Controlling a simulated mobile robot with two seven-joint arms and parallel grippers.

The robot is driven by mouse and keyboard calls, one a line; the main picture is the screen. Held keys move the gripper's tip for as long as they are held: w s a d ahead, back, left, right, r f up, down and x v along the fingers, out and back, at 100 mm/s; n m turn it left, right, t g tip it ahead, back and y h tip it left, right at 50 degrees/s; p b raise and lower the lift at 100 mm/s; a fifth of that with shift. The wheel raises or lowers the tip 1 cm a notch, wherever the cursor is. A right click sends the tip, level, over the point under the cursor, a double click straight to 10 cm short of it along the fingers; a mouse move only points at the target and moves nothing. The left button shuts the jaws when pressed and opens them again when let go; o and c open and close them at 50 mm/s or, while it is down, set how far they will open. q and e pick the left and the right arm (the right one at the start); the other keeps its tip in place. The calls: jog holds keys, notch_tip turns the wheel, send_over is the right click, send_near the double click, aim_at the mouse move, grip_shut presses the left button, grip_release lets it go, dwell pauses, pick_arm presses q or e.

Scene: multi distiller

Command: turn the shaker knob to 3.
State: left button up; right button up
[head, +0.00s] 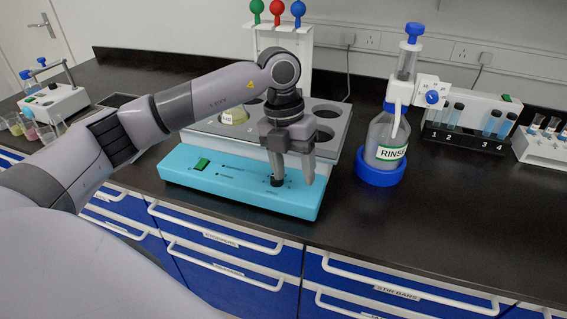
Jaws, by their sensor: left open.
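The shaker (230,192) has a light-blue front panel with a green switch (202,163) at its left and a grey top with round wells. The shaker knob (277,181) is a small dark knob on the right part of the panel, with small markings around it. My left gripper (292,182) points down over the panel at the knob. It is open, with one finger at the knob and the other to its right. The finger partly hides the knob, so I cannot read its setting or tell whether they touch. My right gripper is not in view.
A RINSE bottle (383,145) in a blue base stands right of the shaker. Racks of vials (470,122) stand further right. A stand with green, red and blue knobs (277,14) is behind the shaker. Beakers (30,128) and a small device (55,100) are far left.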

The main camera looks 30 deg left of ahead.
pick_arm(q)
jog(key=a, duration=0.1)
jog(key=w+a+r+y, duration=0.1)
jog(key=a, duration=0.1)
jog(key=a+r+n+y, duration=0.1)
jog(key=shift+w+a+r, duration=0.15)
jog(key=shift+w+a, duration=0.05)
jog(key=shift+w, duration=0.05)
jog(key=shift+a, duration=0.35)
notch_tip(320, 180, down, 7)
jog(key=shift+r+p, duration=0.1)
jog(key=shift+p, duration=0.4)
jog(key=shift+d, duration=0.1)
jog(key=shift+c, duration=0.3)
jog(key=c, duration=1)
